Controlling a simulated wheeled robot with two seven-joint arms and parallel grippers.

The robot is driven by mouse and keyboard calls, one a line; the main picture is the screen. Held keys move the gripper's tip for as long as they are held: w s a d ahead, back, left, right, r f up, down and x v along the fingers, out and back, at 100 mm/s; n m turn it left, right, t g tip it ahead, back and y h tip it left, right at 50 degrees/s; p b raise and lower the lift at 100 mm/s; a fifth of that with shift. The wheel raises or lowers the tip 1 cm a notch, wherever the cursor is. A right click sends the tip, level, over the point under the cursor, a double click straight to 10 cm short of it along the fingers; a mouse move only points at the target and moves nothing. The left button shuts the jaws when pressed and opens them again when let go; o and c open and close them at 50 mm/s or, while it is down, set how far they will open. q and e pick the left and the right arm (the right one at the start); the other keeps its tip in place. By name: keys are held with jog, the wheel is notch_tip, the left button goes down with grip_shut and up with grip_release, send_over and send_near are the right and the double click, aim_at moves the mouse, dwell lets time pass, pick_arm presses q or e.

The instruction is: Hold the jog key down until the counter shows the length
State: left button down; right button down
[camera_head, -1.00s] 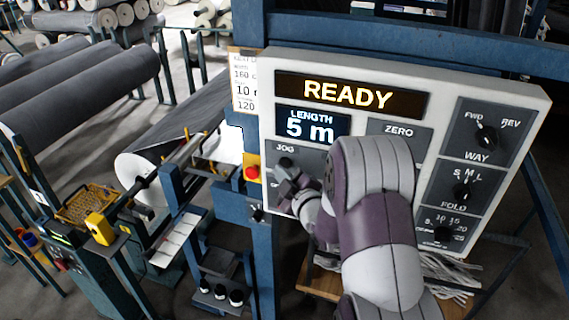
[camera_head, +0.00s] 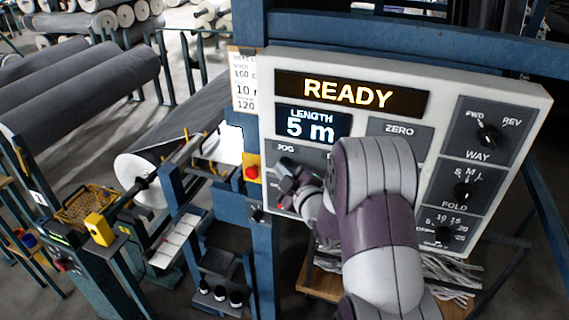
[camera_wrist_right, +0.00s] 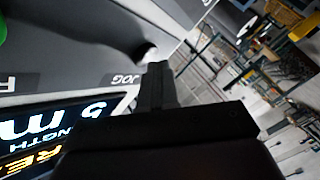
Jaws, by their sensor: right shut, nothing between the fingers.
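The control panel (camera_head: 360,135) faces me, with the lit word READY on its top display (camera_head: 350,93). The length counter (camera_head: 311,123) below it reads 5 m. The JOG label (camera_head: 287,149) is on a grey plate under the counter. My right gripper (camera_head: 285,172) is shut and empty, its tip just below that label, over the spot of the jog key. In the right wrist view, the shut fingers (camera_wrist_right: 155,85) are beside the JOG label (camera_wrist_right: 128,79). My left gripper is not in view.
A partly hidden order card (camera_head: 243,85) left of the panel shows 160, 10 and 120. A red button on yellow (camera_head: 252,172) sits beside the panel's left edge. ZERO (camera_head: 399,130) and the WAY, FOLD and lower knobs are to the right. Grey rolls (camera_head: 80,85) lie at the left.

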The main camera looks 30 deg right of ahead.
jog(key=shift+w+d, duration=0.25)
jog(key=shift+d, duration=0.05)
dwell(0.4)
dwell(2.8)
jog(key=shift+s+a+b, duration=0.45)
jog(key=shift+s+a, duration=0.1)
jog(key=shift+a, duration=0.1)
jog(key=shift+a, duration=0.1)
jog(key=s+a, duration=0.1)
jog(key=s+a+b, duration=0.1)
jog(key=s+a, duration=0.1)
jog(key=shift+s+a, duration=0.1)
jog(key=shift+a, duration=0.2)
dwell(0.3)
